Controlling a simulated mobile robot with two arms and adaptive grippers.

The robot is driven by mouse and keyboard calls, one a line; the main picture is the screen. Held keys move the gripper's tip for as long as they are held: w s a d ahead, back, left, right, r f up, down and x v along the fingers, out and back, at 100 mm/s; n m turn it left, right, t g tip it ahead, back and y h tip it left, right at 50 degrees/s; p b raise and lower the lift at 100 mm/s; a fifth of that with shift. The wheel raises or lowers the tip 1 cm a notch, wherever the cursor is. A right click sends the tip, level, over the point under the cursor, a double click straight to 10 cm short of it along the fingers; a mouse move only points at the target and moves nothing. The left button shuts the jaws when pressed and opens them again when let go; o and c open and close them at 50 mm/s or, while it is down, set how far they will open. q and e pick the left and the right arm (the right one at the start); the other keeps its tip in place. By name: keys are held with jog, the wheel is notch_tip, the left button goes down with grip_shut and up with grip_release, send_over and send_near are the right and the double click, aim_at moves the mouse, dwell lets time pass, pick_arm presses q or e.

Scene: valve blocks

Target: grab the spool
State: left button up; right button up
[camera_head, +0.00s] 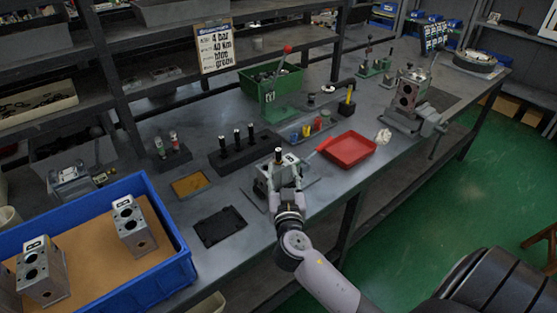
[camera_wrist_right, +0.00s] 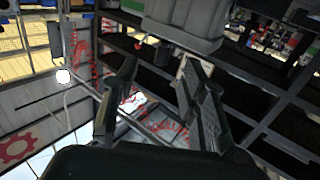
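A spool with a dark top (camera_head: 278,155) stands upright in a grey valve block (camera_head: 268,172) on the bench. Several more spools (camera_head: 237,136) stand in a black rack behind it. My right gripper (camera_head: 285,182) is at the near side of the block, its fingers reaching towards it. In the right wrist view the fingers (camera_wrist_right: 160,78) are apart with nothing between them. My left gripper is not in view.
A blue crate (camera_head: 178,272) with valve blocks stands at the left. A red tray (camera_head: 350,150) lies right of the gripper. A black pad (camera_head: 220,227) and a tan tray (camera_head: 190,184) lie left. A vise (camera_head: 420,122) and green bin (camera_head: 285,85) stand farther back.

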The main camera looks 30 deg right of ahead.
aim_at(279, 158)
jog(key=x, duration=0.3)
jog(key=shift+p, duration=0.3)
jog(key=p+x, duration=0.1)
jog(key=x, duration=0.1)
jog(key=p+x, duration=0.1)
jog(key=x, duration=0.1)
jog(key=shift+w+f, duration=0.1)
jog(key=shift+w, duration=0.3)
jog(key=shift+w+d+f, duration=0.15)
jog(key=shift+w, duration=0.15)
grip_shut()
